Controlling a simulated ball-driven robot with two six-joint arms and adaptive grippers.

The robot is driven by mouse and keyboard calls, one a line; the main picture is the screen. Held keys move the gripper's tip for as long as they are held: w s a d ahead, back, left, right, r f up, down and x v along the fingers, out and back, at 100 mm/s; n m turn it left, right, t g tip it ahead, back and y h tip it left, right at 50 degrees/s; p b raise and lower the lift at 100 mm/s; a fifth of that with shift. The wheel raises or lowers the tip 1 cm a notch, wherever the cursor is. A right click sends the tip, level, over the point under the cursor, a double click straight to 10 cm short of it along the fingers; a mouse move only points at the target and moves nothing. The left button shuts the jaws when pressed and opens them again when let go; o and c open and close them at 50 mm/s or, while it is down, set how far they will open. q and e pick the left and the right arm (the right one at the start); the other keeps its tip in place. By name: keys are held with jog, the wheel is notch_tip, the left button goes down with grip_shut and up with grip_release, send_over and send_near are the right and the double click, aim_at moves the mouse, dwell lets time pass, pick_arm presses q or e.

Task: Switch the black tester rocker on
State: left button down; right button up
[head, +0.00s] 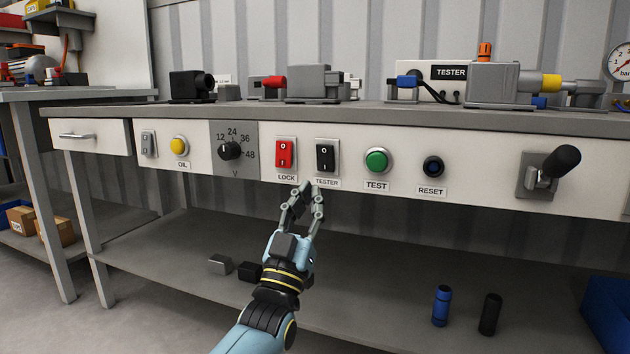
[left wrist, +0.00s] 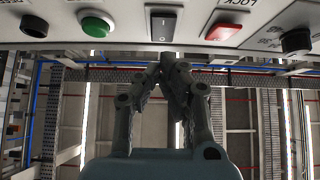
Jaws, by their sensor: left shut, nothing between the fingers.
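The black tester rocker (head: 325,158) sits upright in a light plate on the bench's front panel, above the TESTER label. It also shows at the top of the left wrist view (left wrist: 163,25). My left gripper (head: 307,188) is shut and empty, just below the rocker and its label in the head view. In the left wrist view its fingertips (left wrist: 168,58) are together below the rocker's plate, and I cannot tell whether they touch the panel. My right gripper is in neither view.
The red LOCK rocker (head: 285,154) is left of the tester rocker, and the green TEST button (head: 376,160) is right of it. A RESET button (head: 433,167) and a black-handled lever (head: 562,160) are farther right. A lower shelf (head: 350,270) holds several small items.

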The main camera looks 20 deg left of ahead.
pick_arm(q)
jog(key=s+f, duration=0.4)
jog(key=f, duration=0.2)
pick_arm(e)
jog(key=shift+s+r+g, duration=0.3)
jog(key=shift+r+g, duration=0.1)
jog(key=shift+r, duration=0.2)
pick_arm(q)
jog(key=shift+s, duration=0.15)
